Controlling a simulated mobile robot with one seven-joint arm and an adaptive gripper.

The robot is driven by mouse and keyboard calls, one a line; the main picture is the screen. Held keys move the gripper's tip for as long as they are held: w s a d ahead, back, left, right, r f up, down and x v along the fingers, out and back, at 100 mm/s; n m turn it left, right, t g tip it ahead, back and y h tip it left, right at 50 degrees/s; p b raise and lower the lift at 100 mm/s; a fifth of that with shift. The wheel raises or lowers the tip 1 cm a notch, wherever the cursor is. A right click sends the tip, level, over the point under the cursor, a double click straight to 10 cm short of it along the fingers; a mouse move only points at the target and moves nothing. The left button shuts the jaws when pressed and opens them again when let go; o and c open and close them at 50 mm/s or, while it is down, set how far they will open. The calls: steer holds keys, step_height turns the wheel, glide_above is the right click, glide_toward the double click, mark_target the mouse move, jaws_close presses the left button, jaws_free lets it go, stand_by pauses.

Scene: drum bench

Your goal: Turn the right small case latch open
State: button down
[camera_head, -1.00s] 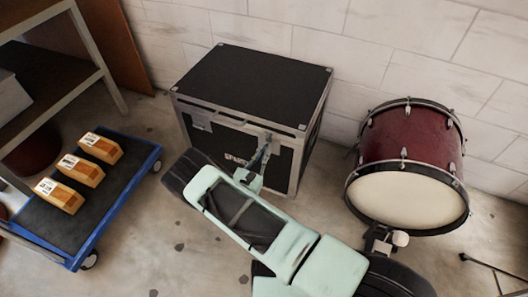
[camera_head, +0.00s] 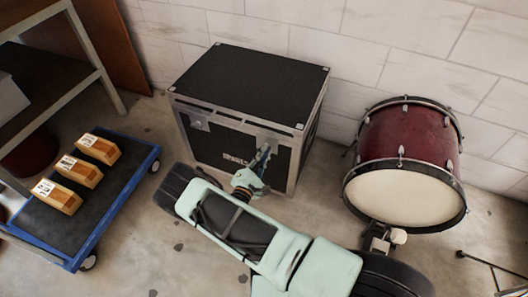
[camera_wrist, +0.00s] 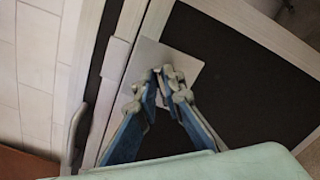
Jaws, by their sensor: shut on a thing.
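The black case (camera_head: 250,85) with metal edges stands on the floor against the wall, lid closed. The right small latch is a pale metal plate on its front near the right; the plate (camera_wrist: 192,70) shows in the wrist view. My gripper (camera_head: 265,152) reaches the case front at this latch. In the wrist view my gripper (camera_wrist: 164,76) has its fingertips close together over the plate, shut on the latch's small turning piece, which the fingers mostly hide. The left latch (camera_head: 199,124) is free on the case front.
A red drum (camera_head: 403,150) stands right of the case. A blue-edged cart (camera_head: 122,185) with several wooden blocks (camera_head: 80,170) is at the left, beside a shelf (camera_head: 50,90). Bare floor lies between cart and case.

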steer(key=shift+s+d+f+m+p, duration=0.1)
steer(key=shift+f+m+p, duration=0.1)
steer(key=shift+m, duration=1.15)
steer(key=shift+w+a+f+m+p, duration=0.15)
steer(key=shift+m+p, duration=0.1)
steer(key=shift+m, duration=1.05)
steer(key=shift+s+d+f+m+p, duration=0.15)
steer(key=shift+m+p, duration=0.05)
steer(key=shift+m, duration=1.15)
steer(key=c, duration=2)
jaws_free()
steer(key=shift+c, duration=0.2)
steer(key=v, duration=1.2)
